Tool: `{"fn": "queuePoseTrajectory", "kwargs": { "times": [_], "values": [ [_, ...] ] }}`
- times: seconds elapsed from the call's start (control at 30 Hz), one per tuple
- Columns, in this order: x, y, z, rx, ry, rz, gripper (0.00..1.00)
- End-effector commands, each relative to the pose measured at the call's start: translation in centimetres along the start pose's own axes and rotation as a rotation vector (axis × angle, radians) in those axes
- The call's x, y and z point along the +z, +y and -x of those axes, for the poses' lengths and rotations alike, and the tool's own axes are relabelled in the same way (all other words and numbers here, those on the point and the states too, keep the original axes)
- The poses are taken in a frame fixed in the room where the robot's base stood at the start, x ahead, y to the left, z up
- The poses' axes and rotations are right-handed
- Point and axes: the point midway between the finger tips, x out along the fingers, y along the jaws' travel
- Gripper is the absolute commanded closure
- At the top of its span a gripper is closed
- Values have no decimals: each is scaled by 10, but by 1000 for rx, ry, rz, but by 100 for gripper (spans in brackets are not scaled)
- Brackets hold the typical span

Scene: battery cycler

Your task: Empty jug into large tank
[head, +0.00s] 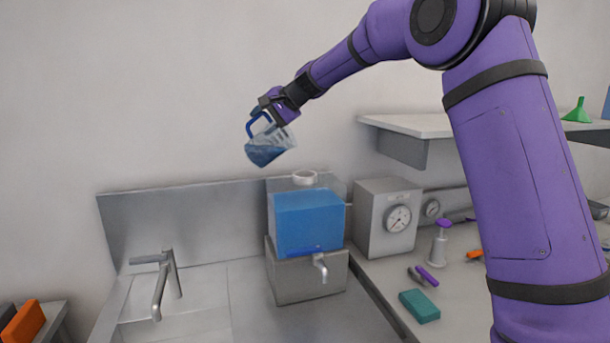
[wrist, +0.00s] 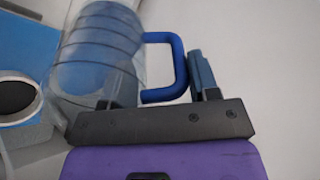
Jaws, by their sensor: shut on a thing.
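The jug (head: 269,152) is clear with a blue handle and holds blue liquid. It is in the air above and left of the tank's opening, and looks tilted. My gripper (head: 265,113) is shut on the jug's handle. In the wrist view the jug (wrist: 95,60) is at the left, with its blue handle between the fingers of my gripper (wrist: 165,85). The large tank (head: 308,223) is clear, filled with blue liquid, and stands on a grey block with a tap. Its round white opening (head: 305,177) is on top. The dark opening also shows in the wrist view (wrist: 15,97).
A sink with a faucet (head: 162,280) is at the left. A grey box with a dial (head: 388,218) stands right of the tank. A shelf (head: 420,126) is on the wall at right. A teal block (head: 419,306) and small tools lie on the right bench.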

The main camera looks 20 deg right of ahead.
Motion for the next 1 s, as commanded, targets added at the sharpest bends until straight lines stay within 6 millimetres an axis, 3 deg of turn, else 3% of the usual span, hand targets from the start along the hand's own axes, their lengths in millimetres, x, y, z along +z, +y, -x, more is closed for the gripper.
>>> {"fn": "queuePoseTrajectory", "kwargs": {
  "times": [1.0],
  "values": [
    [0,15,2,-136,-1,-17,100]
  ]
}}
